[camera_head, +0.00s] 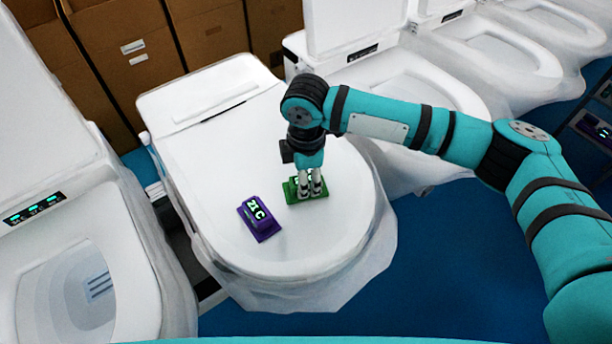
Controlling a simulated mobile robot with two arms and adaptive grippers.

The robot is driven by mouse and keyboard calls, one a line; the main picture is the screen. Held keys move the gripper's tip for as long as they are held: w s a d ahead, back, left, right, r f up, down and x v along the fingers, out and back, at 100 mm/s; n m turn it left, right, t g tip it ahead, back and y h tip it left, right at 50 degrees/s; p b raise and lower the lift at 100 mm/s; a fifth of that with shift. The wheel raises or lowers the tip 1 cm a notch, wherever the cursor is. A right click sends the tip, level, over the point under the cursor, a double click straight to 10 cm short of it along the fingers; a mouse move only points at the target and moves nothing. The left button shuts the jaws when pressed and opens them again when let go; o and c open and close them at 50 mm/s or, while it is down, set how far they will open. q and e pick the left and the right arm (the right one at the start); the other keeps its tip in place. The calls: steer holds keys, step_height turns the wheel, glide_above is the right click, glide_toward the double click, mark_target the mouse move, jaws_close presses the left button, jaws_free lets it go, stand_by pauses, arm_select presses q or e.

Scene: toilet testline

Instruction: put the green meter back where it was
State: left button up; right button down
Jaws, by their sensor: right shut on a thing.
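The green meter (293,193) lies on the closed white lid of the middle toilet (210,165). My right gripper (309,192) points down over it from above and is shut on it. The fingers and wrist hide part of the meter's top. I cannot tell whether the meter is touching the lid or just above it. A purple meter (265,226) with a lit "21 C" display sits on the same lid, to the left and nearer. My left gripper is out of view.
An open toilet (60,285) stands at the left, and several more (500,50) stand in a row at the right. Cardboard boxes (160,75) line the back. A dark rack (590,125) is at the right edge. The lid is bare around the two meters.

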steer(key=c, duration=0.9)
jaws_free()
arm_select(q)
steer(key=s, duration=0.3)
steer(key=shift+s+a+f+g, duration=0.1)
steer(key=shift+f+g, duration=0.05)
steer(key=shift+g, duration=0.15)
arm_select(e)
steer(key=shift+r, duration=0.5)
arm_select(q)
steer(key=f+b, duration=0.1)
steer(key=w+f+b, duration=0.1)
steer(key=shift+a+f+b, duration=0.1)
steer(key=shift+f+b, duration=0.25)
steer(key=shift+b, duration=0.05)
arm_select(e)
step_height(320, 180, up, 11)
steer(key=shift+r, duration=0.1)
